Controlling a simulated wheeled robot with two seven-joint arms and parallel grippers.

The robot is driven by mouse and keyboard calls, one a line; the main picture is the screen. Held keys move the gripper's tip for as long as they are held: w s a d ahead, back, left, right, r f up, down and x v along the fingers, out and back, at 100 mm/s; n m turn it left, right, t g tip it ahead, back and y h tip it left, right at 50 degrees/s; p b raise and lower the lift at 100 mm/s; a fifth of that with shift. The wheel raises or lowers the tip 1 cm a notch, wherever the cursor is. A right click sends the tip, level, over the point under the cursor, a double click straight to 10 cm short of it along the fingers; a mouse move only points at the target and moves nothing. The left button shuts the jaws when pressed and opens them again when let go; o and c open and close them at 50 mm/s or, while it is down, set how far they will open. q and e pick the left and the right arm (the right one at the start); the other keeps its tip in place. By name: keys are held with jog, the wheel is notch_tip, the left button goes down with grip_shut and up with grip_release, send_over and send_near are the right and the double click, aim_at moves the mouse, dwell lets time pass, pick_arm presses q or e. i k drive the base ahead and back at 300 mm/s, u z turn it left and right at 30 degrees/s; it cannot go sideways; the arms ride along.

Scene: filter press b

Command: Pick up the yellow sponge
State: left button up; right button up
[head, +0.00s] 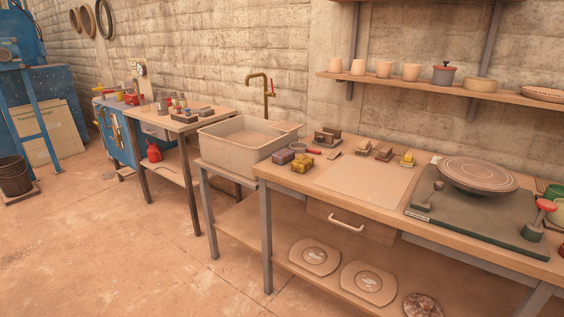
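A yellow block that looks like the sponge (302,164) lies near the left end of the wooden workbench (275,175), close to its front edge. It looks mottled, with darker patches. A purplish-grey block (283,157) lies right beside it, on the sink side. Neither of my grippers shows in the head view.
A deep sink (240,145) with a brass tap stands left of the bench. A pale board (365,185), a red-handled tool (307,150) and small blocks lie on the bench. A dark mat (470,225) carries a round wheel (478,174). The floor in front is clear.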

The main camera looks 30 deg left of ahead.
aim_at(301, 164)
jog(key=u, duration=0.85)
jog(key=i, duration=0.85)
jog(key=u, duration=0.5)
jog(key=i, duration=1.05)
jog(key=z, duration=0.4)
